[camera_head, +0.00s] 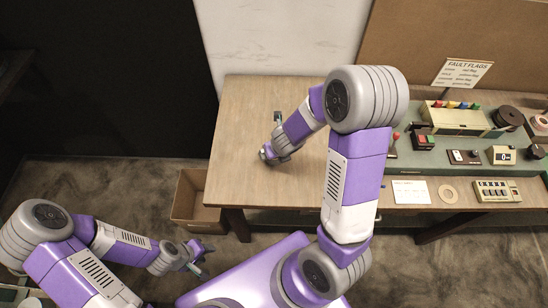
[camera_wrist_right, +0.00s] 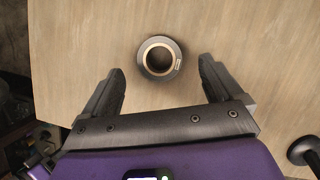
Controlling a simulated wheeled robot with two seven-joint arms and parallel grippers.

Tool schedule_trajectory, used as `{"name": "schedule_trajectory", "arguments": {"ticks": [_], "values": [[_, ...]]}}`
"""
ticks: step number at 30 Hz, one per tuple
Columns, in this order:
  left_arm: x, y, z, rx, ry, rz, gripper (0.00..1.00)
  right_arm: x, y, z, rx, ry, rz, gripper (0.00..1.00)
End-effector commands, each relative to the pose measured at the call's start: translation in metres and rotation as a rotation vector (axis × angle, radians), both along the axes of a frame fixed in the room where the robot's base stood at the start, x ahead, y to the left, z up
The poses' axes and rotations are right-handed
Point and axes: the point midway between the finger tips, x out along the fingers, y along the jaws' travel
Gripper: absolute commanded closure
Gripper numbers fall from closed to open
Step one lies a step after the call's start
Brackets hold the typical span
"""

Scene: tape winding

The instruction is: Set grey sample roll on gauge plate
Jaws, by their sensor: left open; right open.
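A dark grey roll (camera_wrist_right: 141,57) with a tan core and a small pale label lies flat on the wooden table in the right wrist view. My right gripper (camera_wrist_right: 161,72) is open, with its fingers to either side and the roll ahead between the tips, not gripped. In the head view my right gripper (camera_head: 271,137) is over the table's left part, and the roll cannot be made out there. My left gripper (camera_head: 198,259) is open and empty, low at the left, off the table. I cannot tell which item is the gauge plate.
A green mat (camera_head: 420,166) at the right bears several devices, including a cream box (camera_head: 455,118) with coloured knobs. A brown roll (camera_head: 508,117) is at the far right. A cardboard box (camera_head: 190,200) stands below the table.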

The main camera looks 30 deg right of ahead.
Motion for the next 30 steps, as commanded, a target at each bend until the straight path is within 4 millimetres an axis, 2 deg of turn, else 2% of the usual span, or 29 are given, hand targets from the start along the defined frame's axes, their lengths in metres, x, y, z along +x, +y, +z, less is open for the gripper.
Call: {"name": "schedule_trajectory", "arguments": {"ticks": [3, 8, 16, 27, 29, 30], "values": [[0.0, 0.0, -0.015, 0.0, 0.0, 0.0, 0.57, 0.003, 0.0, -0.02, 0.0, 0.003, 0.001, 0.07], [0.0, 0.0, -0.028, 0.0, 0.0, 0.0, 0.57, 0.011, -0.001, -0.04, 0.0, 0.003, 0.0, 0.07], [0.0, 0.0, -0.028, 0.0, 0.0, 0.0, 0.57, 0.013, -0.001, -0.04, 0.0, 0.001, 0.0, 0.07], [0.0, 0.0, -0.028, 0.0, 0.0, 0.0, 0.57, 0.013, -0.001, -0.04, 0.0, 0.001, 0.0, 0.62], [0.0, 0.0, -0.028, 0.0, 0.0, 0.0, 0.57, 0.013, -0.001, -0.04, 0.0, 0.001, 0.001, 0.71], [0.0, 0.0, -0.028, 0.0, 0.0, 0.0, 0.57, 0.013, -0.001, -0.04, 0.0, 0.001, 0.001, 0.71]]}}
